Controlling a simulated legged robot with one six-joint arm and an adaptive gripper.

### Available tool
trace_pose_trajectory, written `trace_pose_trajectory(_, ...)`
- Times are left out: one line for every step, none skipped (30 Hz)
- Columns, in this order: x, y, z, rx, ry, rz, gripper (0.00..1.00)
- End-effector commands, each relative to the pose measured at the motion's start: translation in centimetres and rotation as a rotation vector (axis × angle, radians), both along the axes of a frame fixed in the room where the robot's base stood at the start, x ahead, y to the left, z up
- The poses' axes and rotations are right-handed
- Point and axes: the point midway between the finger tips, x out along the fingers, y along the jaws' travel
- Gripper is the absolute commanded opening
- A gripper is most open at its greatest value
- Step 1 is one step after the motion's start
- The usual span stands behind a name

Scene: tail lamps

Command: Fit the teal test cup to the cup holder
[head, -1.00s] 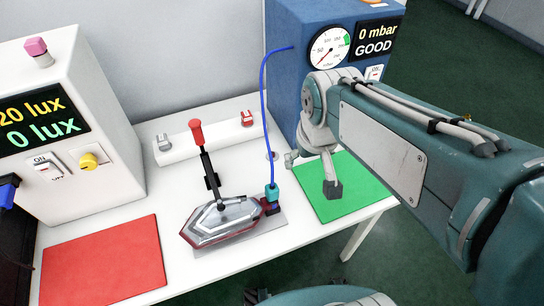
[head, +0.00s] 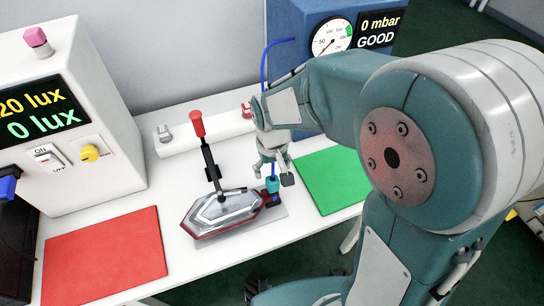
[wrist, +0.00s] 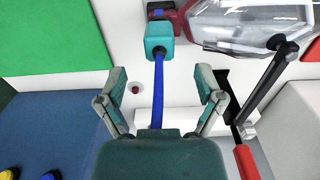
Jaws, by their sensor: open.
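The teal test cup (head: 272,185) sits at the right end of the tail lamp (head: 222,212), against a dark blue fitting. In the wrist view the cup (wrist: 158,40) is ahead of the fingers, with a blue hose (wrist: 158,95) running from it back between them. My gripper (head: 273,170) is open just above and behind the cup, not visibly gripping it. Its two fingers stand on either side of the hose in the wrist view (wrist: 161,85). I cannot tell for sure which part is the cup holder; a small round dark-red feature (wrist: 135,88) shows on the table.
A clamp with a red-handled lever (head: 205,150) stands over the lamp. A white rail (head: 208,138) lies behind. A red mat (head: 105,258) is left and a green mat (head: 330,180) right, both empty. The blue gauge box (head: 290,50) stands close behind my gripper.

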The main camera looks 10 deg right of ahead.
Motion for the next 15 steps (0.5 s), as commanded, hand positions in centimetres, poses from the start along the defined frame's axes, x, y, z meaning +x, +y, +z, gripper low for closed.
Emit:
trace_pose_trajectory(-0.1, 0.0, -1.0, -0.001, 0.005, 0.000, 0.86)
trace_pose_trajectory(-0.1, 0.0, -1.5, -0.001, 0.005, 0.000, 0.86)
trace_pose_trajectory(-0.1, 0.0, -2.1, -0.001, 0.005, 0.000, 0.86)
trace_pose_trajectory(-0.1, 0.0, -2.5, -0.001, 0.005, 0.000, 0.86)
trace_pose_trajectory(-0.1, 0.0, -2.9, -0.001, 0.003, 0.000, 0.86)
trace_pose_trajectory(-0.1, 0.0, -3.3, -0.001, 0.003, 0.000, 0.86)
trace_pose_trajectory(0.0, 0.0, -3.6, -0.001, 0.002, 0.000, 0.86)
trace_pose_trajectory(0.0, 0.0, -3.9, -0.001, 0.002, 0.000, 0.86)
trace_pose_trajectory(-0.1, 0.0, -4.1, -0.001, 0.002, 0.000, 0.86)
trace_pose_trajectory(-0.1, 0.0, -4.3, -0.001, 0.002, 0.000, 0.86)
trace_pose_trajectory(0.0, 0.0, -4.4, 0.000, 0.001, 0.000, 0.86)
trace_pose_trajectory(0.0, 0.0, -4.5, 0.000, 0.000, 0.000, 0.86)
trace_pose_trajectory(0.0, 0.0, -4.6, 0.000, 0.000, 0.000, 0.86)
trace_pose_trajectory(0.0, 0.0, -4.6, 0.000, -0.001, 0.000, 0.86)
trace_pose_trajectory(0.0, 0.0, -4.6, 0.000, -0.001, 0.000, 0.86)
